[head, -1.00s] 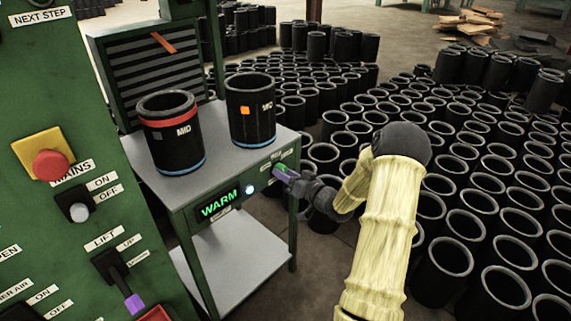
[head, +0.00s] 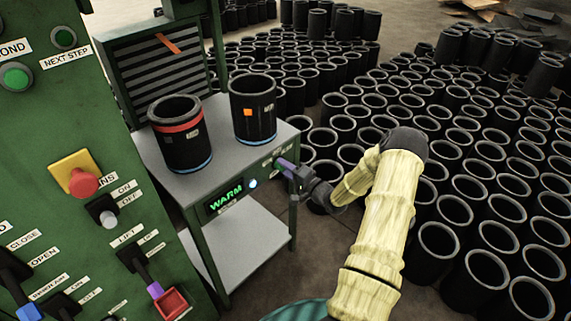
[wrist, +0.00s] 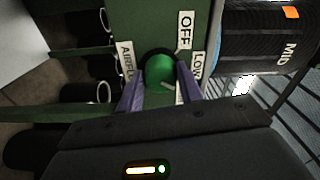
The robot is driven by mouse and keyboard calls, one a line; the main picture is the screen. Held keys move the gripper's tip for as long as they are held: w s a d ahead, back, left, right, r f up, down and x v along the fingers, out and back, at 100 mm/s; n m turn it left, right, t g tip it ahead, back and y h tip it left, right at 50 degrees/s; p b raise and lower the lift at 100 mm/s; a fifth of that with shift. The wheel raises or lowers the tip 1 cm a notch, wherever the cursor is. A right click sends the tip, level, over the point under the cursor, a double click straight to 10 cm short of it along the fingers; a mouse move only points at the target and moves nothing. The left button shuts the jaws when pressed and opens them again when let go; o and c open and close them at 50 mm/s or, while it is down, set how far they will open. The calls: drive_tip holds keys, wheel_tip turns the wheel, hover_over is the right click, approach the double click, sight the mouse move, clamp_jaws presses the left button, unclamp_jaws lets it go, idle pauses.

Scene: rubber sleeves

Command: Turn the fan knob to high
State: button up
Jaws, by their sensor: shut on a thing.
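The fan knob (wrist: 159,70) is round and green, on the green front panel of the table. In the wrist view it lies between the two purple fingers of my gripper (wrist: 158,76), which is shut on it. Labels reading OFF (wrist: 185,31), LOW (wrist: 197,72) and AIRFLOW (wrist: 126,68), partly covered, surround it. A pale mark shows at the knob's lower right edge; I cannot tell its exact setting. In the head view my gripper (head: 285,164) is at the panel's right end and hides the knob. A green WARM display (head: 227,195) is lit to its left.
Two black sleeves stand on the grey tabletop: one with a red band (head: 181,140), one with an orange patch (head: 254,115). A green control cabinet (head: 115,240) stands at left. Many black sleeves (head: 440,240) crowd the floor right of my arm.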

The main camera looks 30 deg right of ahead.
drive_tip(key=shift+m+p, duration=0.45)
drive_tip(key=shift+m, duration=0.55)
drive_tip(key=o, duration=1)
drive_tip(key=v, duration=1.7)
drive_tip(key=shift+s, duration=0.2)
drive_tip(key=shift+w, duration=0.1)
